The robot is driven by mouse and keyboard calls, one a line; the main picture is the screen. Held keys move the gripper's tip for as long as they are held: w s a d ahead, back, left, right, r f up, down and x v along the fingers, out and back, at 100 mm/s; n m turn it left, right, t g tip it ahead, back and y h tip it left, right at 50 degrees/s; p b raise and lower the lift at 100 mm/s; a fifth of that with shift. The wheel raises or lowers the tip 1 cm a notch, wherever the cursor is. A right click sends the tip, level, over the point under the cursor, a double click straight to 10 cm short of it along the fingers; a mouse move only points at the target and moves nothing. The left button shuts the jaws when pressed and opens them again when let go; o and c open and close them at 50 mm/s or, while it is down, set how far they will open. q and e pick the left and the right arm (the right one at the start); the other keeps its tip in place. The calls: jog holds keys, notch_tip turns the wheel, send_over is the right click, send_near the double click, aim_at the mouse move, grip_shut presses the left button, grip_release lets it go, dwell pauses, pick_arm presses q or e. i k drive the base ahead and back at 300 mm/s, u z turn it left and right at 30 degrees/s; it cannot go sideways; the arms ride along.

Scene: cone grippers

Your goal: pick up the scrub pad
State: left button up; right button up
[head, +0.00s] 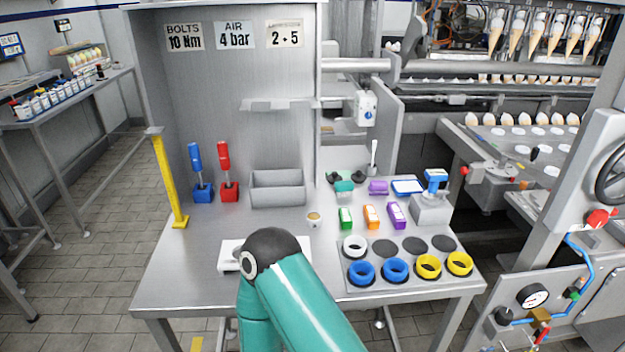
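No object is plainly marked as the scrub pad. A small purple block (378,187) and a small teal block (344,187) lie near the back right of the steel table (190,272); I cannot tell which of them is the pad. Dark pieces flank the teal block at the back. One of my teal arms crosses the front middle of the table, with its dark joint over a white flat item (231,256) that is partly hidden. No gripper fingers show in the head view, and nothing visibly touches either block.
Green (346,218), orange (371,216) and purple (396,215) small boxes stand before the blocks. A ring board (362,286) fills the front right. A blue-topped device (432,205), grey bin (277,187), cup (314,219) and yellow post (168,180) stand around. The left front is clear.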

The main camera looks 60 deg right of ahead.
aim_at(376, 188)
jog(key=z, duration=0.45)
jog(key=i, duration=0.1)
jog(key=u, duration=1.05)
jog(key=k, duration=1.65)
jog(key=z, duration=1.1)
jog(key=i, duration=0.9)
jog(key=z, duration=0.2)
